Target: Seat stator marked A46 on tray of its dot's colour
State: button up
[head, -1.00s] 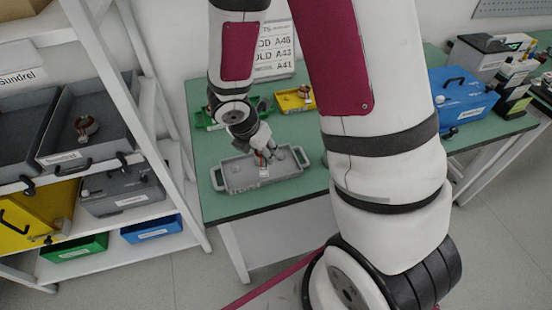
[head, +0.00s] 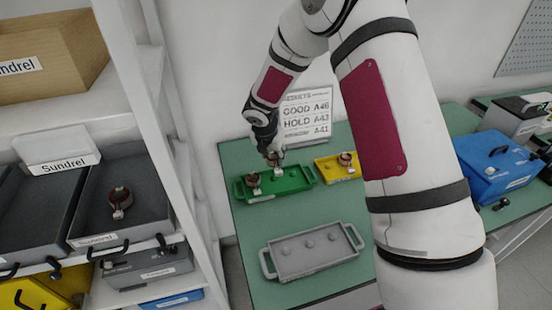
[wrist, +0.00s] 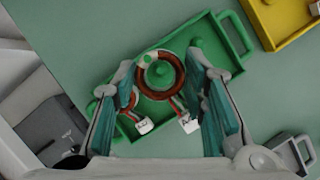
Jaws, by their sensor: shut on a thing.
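My gripper (head: 272,153) is shut on a copper-coloured stator ring (wrist: 178,92) above the middle of the green tray (head: 296,186). In the wrist view a green peg shows through the ring; I cannot tell whether the ring is around it or above it. A green dot (wrist: 147,57) shows on the ring's pale upper-left part. Its white tag (wrist: 189,125) hangs below, its lettering too small to read surely. Another stator (head: 253,181) sits at the green tray's left end, partly hidden by a finger in the wrist view.
The grey tray (head: 318,270) in front is empty, with bare pegs. A yellow tray (head: 326,171) to the right holds one stator (head: 345,159). A sign (head: 306,113) behind lists GOOD A46, HOLD A43 and A41. A shelf with bins stands left; a blue case (head: 494,165) stands right.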

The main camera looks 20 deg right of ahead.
jog(key=shift+f+b, duration=0.75)
jog(key=shift+f, duration=1.45)
jog(key=shift+f+b, duration=0.7)
jog(key=shift+f, duration=0.6)
jog(key=o, duration=1.1)
jog(key=shift+r+p, duration=1.1)
jog(key=shift+r, duration=1.45)
jog(key=o, duration=0.6)
jog(key=shift+c, duration=0.2)
